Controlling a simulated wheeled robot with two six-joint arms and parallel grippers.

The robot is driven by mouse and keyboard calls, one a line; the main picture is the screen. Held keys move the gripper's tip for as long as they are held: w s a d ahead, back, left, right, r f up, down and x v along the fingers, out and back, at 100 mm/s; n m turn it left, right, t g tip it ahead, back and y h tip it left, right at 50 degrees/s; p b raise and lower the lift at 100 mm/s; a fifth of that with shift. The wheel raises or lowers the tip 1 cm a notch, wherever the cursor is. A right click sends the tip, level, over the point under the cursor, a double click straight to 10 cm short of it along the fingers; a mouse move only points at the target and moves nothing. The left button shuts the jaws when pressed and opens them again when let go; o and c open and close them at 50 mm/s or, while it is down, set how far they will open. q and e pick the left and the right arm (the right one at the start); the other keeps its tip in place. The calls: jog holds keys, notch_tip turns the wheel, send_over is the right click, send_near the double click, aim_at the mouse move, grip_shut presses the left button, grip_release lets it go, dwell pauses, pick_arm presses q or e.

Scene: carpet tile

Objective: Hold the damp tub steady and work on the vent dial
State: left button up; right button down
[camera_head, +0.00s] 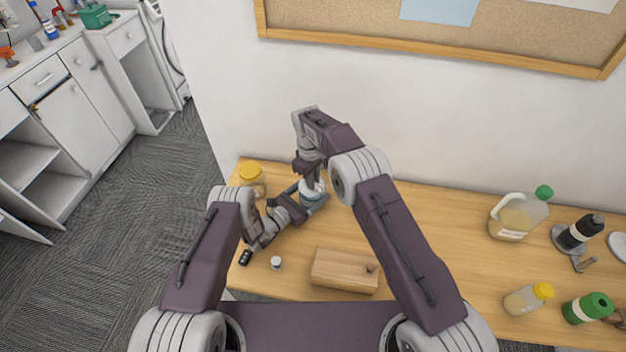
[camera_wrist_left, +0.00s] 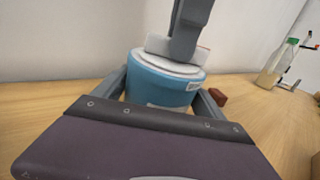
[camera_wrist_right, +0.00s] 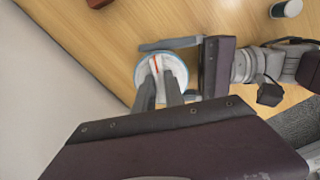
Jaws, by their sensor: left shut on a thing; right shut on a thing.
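The damp tub (camera_wrist_left: 158,88) is a blue round tub with a white lid, upright on the wooden table; it shows partly in the head view (camera_head: 311,196). My left gripper (camera_wrist_left: 163,98) reaches in from the side, one finger on each side of the tub, shut on its wall. The vent dial (camera_wrist_right: 155,64) is a pale raised piece with a red mark on the lid. My right gripper (camera_wrist_right: 159,80) points down from above and is shut on the dial. The fingers hide part of the dial, so its exact setting is unclear.
A yellow-lidded jar (camera_head: 251,183) stands left of the tub. A wooden box (camera_head: 344,272), a white cup (camera_head: 276,263) and a small black object (camera_head: 245,257) lie near the front edge. A jug (camera_head: 517,218) and several bottles stand right. The table's middle right is clear.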

jog(key=c, duration=1.4)
grip_release()
notch_tip(320, 180, up, 12)
jog(key=shift+s+a, duration=0.2)
jog(key=shift+a, duration=0.15)
pick_arm(q)
jog(key=o, duration=1.6)
jog(key=shift+c, duration=0.2)
